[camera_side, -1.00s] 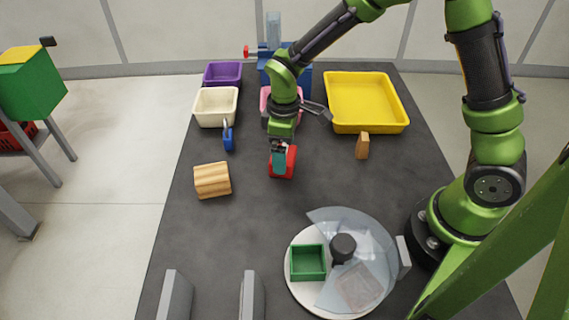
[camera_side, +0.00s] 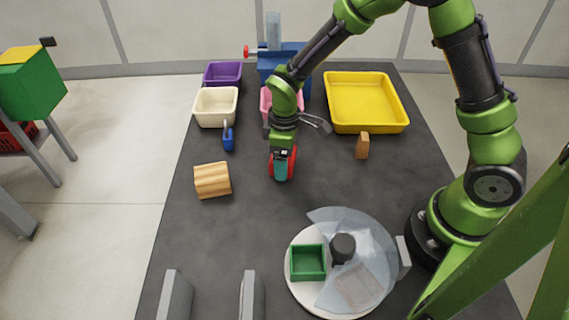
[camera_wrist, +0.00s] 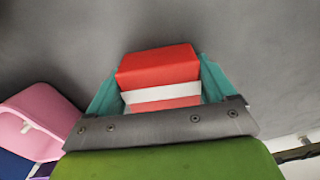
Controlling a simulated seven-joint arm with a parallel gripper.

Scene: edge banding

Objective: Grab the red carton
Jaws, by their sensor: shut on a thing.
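The red carton (camera_wrist: 158,66), with a white band across it, sits between the two teal fingers of my gripper (camera_wrist: 160,90) in the wrist view. In the side view the red carton (camera_side: 292,162) is partly hidden behind my gripper (camera_side: 281,168). The fingers are shut on the carton, one on each side. The carton is at or close to the dark table top; I cannot tell whether it touches.
A wooden block (camera_side: 212,180) stands to the left and a blue padlock (camera_side: 228,138) behind it. White (camera_side: 216,122), purple (camera_side: 222,84) and yellow (camera_side: 367,129) bins stand at the back. A turntable with a green box (camera_side: 308,263) is in front.

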